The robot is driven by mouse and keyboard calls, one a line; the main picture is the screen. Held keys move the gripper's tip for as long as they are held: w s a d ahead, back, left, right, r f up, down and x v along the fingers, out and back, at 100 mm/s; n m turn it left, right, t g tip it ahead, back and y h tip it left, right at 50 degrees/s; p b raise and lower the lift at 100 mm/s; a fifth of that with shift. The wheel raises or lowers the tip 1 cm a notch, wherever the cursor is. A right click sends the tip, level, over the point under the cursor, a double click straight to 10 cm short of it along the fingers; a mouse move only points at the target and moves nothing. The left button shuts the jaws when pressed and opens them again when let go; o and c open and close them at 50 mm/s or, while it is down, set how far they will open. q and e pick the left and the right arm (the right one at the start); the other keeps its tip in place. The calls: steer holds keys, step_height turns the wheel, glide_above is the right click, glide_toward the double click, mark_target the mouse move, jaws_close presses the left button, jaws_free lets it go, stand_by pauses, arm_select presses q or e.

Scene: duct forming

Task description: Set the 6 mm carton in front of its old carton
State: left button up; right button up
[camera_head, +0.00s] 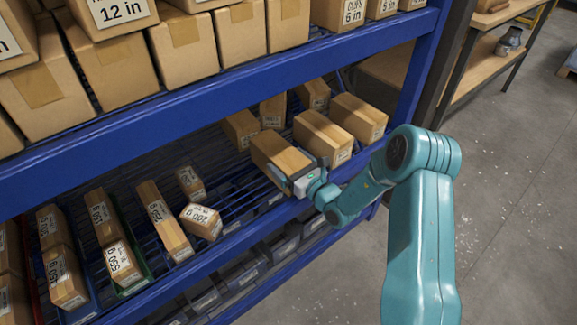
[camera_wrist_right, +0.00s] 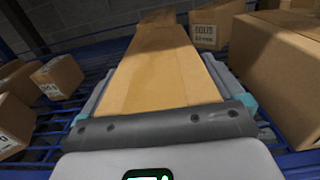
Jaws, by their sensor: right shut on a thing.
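My right gripper (camera_head: 306,182) is shut on a long brown carton (camera_head: 277,155) at the front of the lower shelf. In the right wrist view the gripper (camera_wrist_right: 163,98) has a finger along each side of the carton (camera_wrist_right: 160,70). The carton points into the shelf; its label is hidden, so I cannot tell whether it is the 6 mm one. Behind it stand a carton (camera_head: 241,129) and a labelled carton (camera_head: 272,111), whose print is too small to read surely; a labelled carton also shows in the right wrist view (camera_wrist_right: 212,22). My left gripper is not in view.
Close on the right is a carton (camera_head: 322,136), with another (camera_head: 358,118) beyond. To the left, a carton (camera_head: 201,221) sits askew by a small one (camera_head: 190,182). A blue shelf beam (camera_head: 210,105) runs above. Bare wire deck lies left of the held carton.

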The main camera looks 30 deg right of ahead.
steer(key=shift+r, duration=0.1)
steer(key=shift+f, duration=0.25)
steer(key=o, duration=1)
steer(key=shift+c, duration=0.2)
steer(key=shift+r, duration=0.1)
steer(key=shift+s+r, duration=0.1)
